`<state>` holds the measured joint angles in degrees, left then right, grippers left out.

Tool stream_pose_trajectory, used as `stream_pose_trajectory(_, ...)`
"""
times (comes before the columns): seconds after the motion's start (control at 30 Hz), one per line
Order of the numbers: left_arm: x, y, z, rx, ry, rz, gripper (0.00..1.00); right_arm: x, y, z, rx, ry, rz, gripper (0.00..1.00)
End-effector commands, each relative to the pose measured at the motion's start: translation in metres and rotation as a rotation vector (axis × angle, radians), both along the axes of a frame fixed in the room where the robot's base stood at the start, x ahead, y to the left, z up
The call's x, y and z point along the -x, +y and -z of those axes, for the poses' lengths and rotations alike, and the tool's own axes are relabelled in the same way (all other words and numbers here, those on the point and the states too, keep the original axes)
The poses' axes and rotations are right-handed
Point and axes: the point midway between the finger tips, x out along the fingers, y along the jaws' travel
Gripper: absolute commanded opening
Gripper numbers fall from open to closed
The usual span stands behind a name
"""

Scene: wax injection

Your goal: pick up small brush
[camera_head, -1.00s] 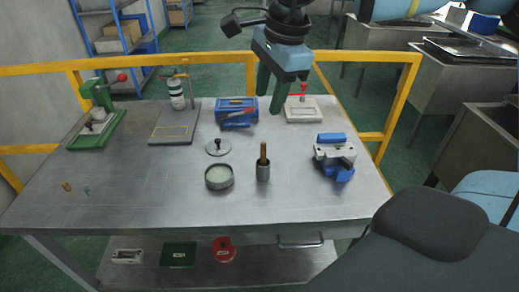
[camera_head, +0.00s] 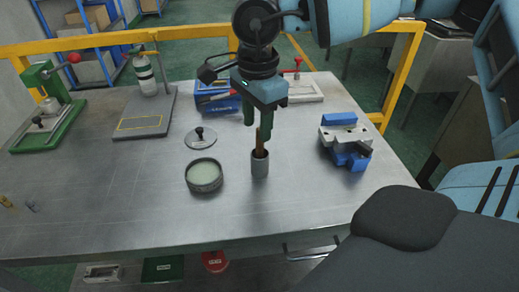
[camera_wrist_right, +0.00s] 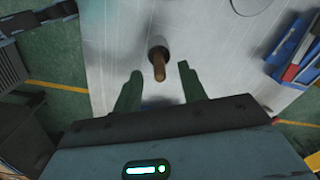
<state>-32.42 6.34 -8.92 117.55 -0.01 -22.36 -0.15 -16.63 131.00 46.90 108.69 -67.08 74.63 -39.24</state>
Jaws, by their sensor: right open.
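The small brush (camera_head: 258,143) stands upright in a grey cylindrical holder (camera_head: 260,165), and only its brown wooden handle shows. Its bristle end is hidden in the holder. My right gripper (camera_head: 257,132) is above the holder with its green fingers pointing down, close to the top of the handle. In the right wrist view, the brush handle (camera_wrist_right: 158,68) lies between and a little beyond the two open fingertips (camera_wrist_right: 159,80). The gripper holds nothing. My left gripper is out of view.
A round tin (camera_head: 204,187) with pale contents and its lid (camera_head: 201,138) are left of the holder. A blue and white vise (camera_head: 345,143) stands right. A blue toolbox (camera_head: 216,103) is behind. A green press (camera_head: 45,120) stands far left. The table's front left (camera_head: 100,205) is mostly clear.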

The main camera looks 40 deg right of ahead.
Motion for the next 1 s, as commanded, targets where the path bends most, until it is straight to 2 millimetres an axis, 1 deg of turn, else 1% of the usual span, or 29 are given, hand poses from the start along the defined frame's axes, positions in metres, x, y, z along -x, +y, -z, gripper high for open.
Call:
stream_pose_trajectory(0.03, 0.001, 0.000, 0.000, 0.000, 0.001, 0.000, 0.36, 0.000, 0.000, 0.004, -0.001, 0.002, 0.000, 0.41)
stream_pose_trajectory(0.17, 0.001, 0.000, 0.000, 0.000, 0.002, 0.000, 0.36, 0.000, 0.000, 0.005, -0.001, 0.000, 0.000, 0.41)
stream_pose_trajectory(0.23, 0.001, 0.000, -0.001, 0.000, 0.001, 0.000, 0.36, 0.001, -0.001, 0.009, -0.001, 0.001, 0.000, 0.41)
stream_pose_trajectory(0.5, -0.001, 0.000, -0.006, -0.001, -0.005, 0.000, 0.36, 0.003, -0.006, 0.042, -0.002, 0.002, 0.000, 0.41)
stream_pose_trajectory(0.6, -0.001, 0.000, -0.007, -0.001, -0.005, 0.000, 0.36, 0.003, -0.006, 0.052, -0.001, 0.002, 0.000, 0.41)
stream_pose_trajectory(0.7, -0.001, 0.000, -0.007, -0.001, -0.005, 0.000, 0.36, 0.002, -0.006, 0.055, -0.001, -0.001, 0.000, 0.41)
stream_pose_trajectory(0.9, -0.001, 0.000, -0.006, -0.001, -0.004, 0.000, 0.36, 0.002, -0.006, 0.056, -0.001, -0.001, 0.001, 0.41)
stream_pose_trajectory(0.93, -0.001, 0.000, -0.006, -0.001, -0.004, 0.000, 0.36, 0.002, -0.006, 0.056, -0.001, -0.001, 0.001, 0.40)
stream_pose_trajectory(1.0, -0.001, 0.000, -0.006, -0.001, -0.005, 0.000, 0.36, 0.002, -0.006, 0.056, -0.001, -0.001, 0.001, 0.31)
